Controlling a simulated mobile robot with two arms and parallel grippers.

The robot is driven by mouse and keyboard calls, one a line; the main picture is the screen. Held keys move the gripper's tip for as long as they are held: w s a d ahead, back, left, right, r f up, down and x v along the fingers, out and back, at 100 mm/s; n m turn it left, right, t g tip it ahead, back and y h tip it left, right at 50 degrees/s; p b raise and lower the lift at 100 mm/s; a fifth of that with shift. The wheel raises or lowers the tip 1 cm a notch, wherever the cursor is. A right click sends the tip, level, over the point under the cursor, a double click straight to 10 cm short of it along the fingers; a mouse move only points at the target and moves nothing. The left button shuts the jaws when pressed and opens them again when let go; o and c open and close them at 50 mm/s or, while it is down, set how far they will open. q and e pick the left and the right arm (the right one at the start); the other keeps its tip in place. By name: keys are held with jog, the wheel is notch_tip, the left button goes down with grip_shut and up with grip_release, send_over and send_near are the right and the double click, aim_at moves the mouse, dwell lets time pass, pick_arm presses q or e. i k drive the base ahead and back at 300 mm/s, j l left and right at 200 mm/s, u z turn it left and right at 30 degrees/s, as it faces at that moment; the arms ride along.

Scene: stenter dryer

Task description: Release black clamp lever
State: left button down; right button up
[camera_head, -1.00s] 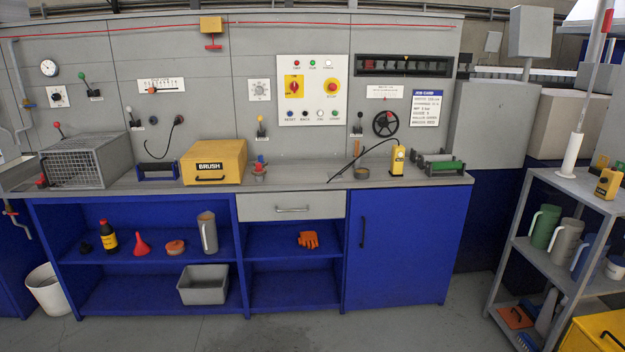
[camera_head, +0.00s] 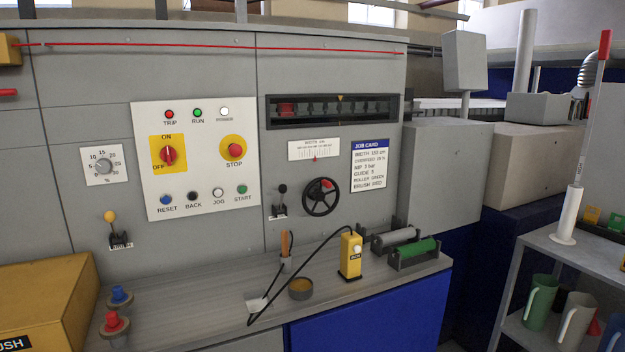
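A small lever with a black knob (camera_head: 282,189) stands on the grey wall panel, left of the black handwheel (camera_head: 320,197). Its stem stands nearly upright from a dark base, with a small white label below that is too small to read. Another lever with a yellow knob (camera_head: 110,217) is further left on the panel. Neither gripper shows in the view.
The grey bench top (camera_head: 215,308) runs below the panel. A yellow handheld device (camera_head: 350,255) with a black cable, a round tin (camera_head: 300,289) and rollers (camera_head: 412,254) stand on it. A yellow box (camera_head: 45,305) is at the left; a shelf (camera_head: 585,260) is at the right.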

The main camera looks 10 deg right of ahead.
aim_at(283, 189)
jog(key=i+j+z, duration=0.3)
jog(key=i, duration=0.15)
jog(key=i+j+z, duration=0.3)
jog(key=i+l, duration=0.05)
jog(key=i, duration=0.05)
